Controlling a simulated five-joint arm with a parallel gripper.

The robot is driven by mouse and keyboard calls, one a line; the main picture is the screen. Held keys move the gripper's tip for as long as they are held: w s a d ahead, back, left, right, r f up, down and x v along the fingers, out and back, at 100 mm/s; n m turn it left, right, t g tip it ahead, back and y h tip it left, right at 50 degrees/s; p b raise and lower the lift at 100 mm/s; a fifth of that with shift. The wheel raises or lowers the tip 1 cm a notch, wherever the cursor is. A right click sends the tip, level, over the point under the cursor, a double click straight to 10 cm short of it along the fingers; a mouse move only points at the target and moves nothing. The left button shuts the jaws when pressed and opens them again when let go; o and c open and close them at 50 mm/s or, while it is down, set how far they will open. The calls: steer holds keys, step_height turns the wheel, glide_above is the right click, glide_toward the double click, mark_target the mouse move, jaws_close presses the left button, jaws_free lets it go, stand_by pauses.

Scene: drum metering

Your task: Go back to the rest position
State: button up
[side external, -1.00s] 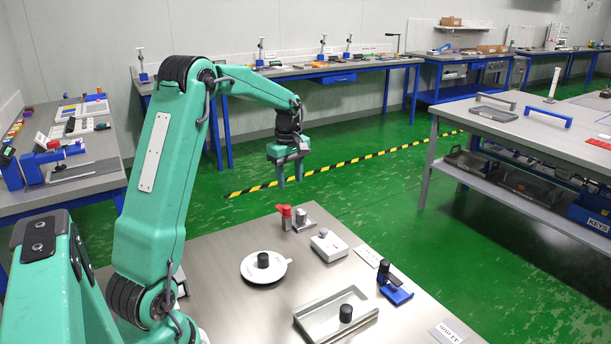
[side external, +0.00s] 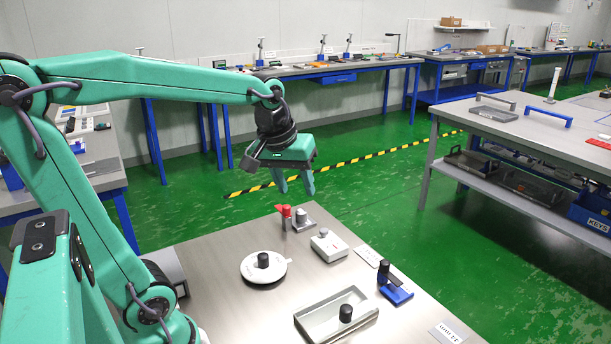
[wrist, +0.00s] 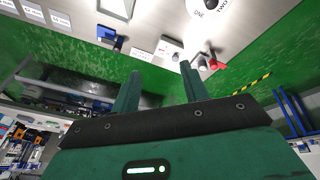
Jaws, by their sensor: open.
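My gripper (side external: 296,185) is open and empty, with its two fingers apart, high above the far edge of the metal table (side external: 215,262). It also shows in the wrist view (wrist: 160,80), with the green floor between its fingers. A white round dial (side external: 282,267) with a black knob stands on the table below and to the left of it. The red-handled fitting (side external: 285,212) stands near the table's far corner, below the gripper.
On the table are a white box with a button (side external: 329,246), a grey tray (side external: 310,323) holding a black knob, a blue device (side external: 396,293) and a label card (side external: 447,333). Benches (side external: 345,68) line the wall. The space around the gripper is clear.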

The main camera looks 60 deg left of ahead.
steer(key=s+d+f+m+t, duration=0.2)
steer(key=s+d+m, duration=0.5)
steer(key=s, duration=0.2)
steer(key=shift+s+h, duration=0.2)
steer(key=shift+h, duration=0.2)
